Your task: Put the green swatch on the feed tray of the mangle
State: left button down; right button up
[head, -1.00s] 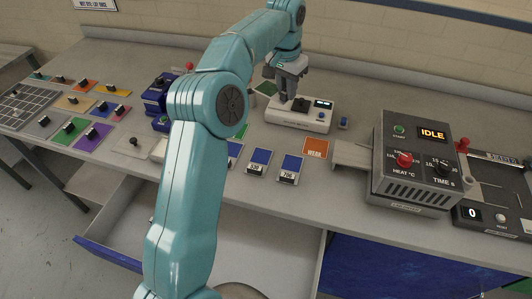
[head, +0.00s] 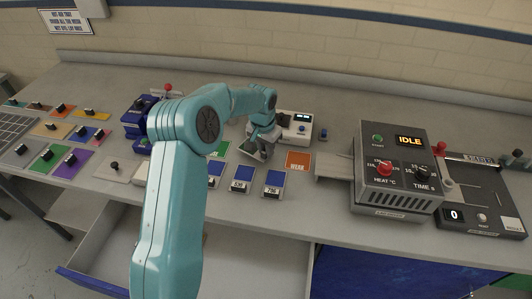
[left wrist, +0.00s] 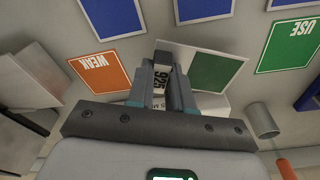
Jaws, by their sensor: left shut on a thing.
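The green swatch (left wrist: 212,68) is a pale card with a dark green patch and a label reading 925. My left gripper (left wrist: 162,78) is shut on its labelled end. In the head view my left gripper (head: 262,140) holds the swatch (head: 250,152) low over the bench, in front of the white device; I cannot tell whether it touches anything. A blue machine (head: 136,112) with a red-knobbed lever, apparently the mangle, stands to the left, partly behind my arm. I cannot make out its feed tray. My right gripper is not in view.
The orange WEAK card (head: 298,160) and several blue swatches (head: 274,182) lie near the gripper. A green USE card (left wrist: 286,46) lies close by. The grey dryer (head: 392,178), reading IDLE, stands right. An open drawer (head: 115,238) juts out below the bench.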

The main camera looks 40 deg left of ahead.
pick_arm(q)
jog(key=shift+f, duration=0.85)
jog(key=shift+s+f, duration=0.25)
jog(key=shift+f, duration=0.2)
jog(key=shift+w+f, duration=0.2)
jog(key=c, duration=1.1)
grip_release()
jog(key=shift+o, duration=0.4)
jog(key=shift+s+r, duration=0.15)
jog(key=shift+r, duration=0.1)
